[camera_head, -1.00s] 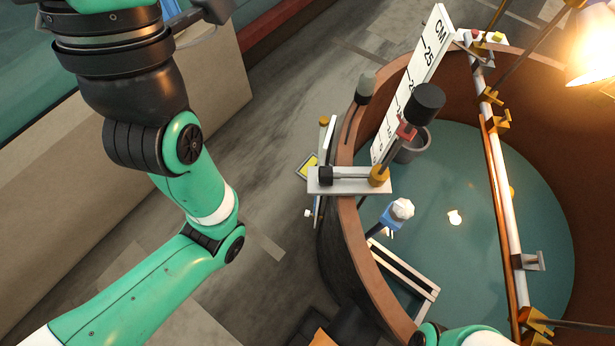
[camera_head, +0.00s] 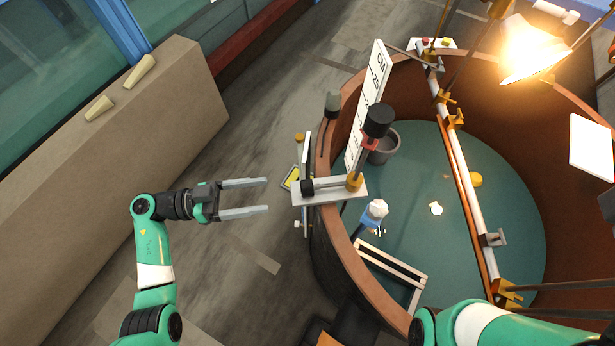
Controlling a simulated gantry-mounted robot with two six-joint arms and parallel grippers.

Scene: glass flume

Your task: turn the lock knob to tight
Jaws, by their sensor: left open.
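My left gripper (camera_head: 266,195) is open and empty, its two grey fingers pointing right over the floor. Its tips are just left of a pale clamp plate (camera_head: 330,190) on the tank's rim (camera_head: 322,165). The plate carries a rod with a black cylindrical knob (camera_head: 378,120), a red collar and a brass base (camera_head: 355,181). A white faceted knob (camera_head: 376,208) on a blue fitting stands inside the tank wall. I cannot tell which of these is the lock knob, nor its setting. My right gripper is out of view.
A white CM scale (camera_head: 370,100) stands by the rim, near a grey cup (camera_head: 384,147). A white rail (camera_head: 461,165) crosses the round tank. A lit lamp (camera_head: 530,50) hangs at upper right. A beige ledge (camera_head: 150,130) lies left; the floor between is clear.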

